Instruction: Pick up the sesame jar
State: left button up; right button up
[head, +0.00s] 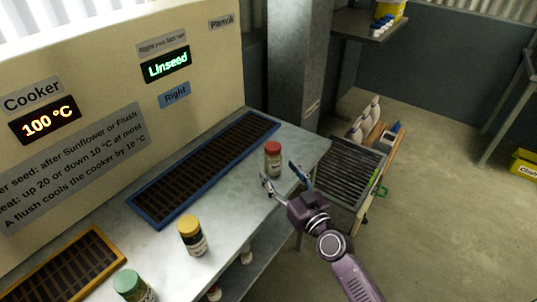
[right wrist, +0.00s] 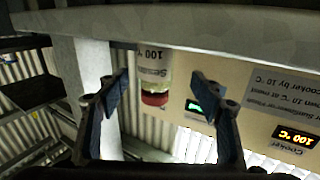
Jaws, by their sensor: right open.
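The sesame jar (head: 273,160) has a red lid and stands upright near the right end of the grey metal counter. In the right wrist view the jar (right wrist: 154,75) appears upside down, and its label reads "Sesame 100 °C". My right gripper (head: 280,174) is open, just in front of the jar in the head view. In the right wrist view the right gripper (right wrist: 160,84) has one finger on each side of the jar, with visible gaps and no clear contact. My left gripper is not in view.
A yellow-lidded jar (head: 192,237) and a green-lidded jar (head: 133,286) stand nearer the front left of the counter (head: 165,240). A blue-framed grate (head: 150,207) lies behind. The cooker panel (head: 215,75) rises at the back. A slatted cart (head: 352,170) stands beyond the counter's right end.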

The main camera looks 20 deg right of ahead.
aim_at(277, 166)
jog(key=shift+w+r, duration=0.2)
jog(key=shift+w, duration=0.3)
jog(key=shift+w+f, duration=0.2)
jog(key=shift+w, duration=0.95)
jog(key=shift+w+a+f, duration=0.1)
jog(key=shift+w+a, duration=0.05)
jog(key=shift+w, duration=0.95)
jog(key=shift+w+a, duration=0.1)
jog(key=shift+w, duration=0.2)
jog(key=c, duration=0.7)
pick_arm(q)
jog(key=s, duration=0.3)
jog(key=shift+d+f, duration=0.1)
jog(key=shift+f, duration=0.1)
pick_arm(e)
jog(key=c, duration=0.8)
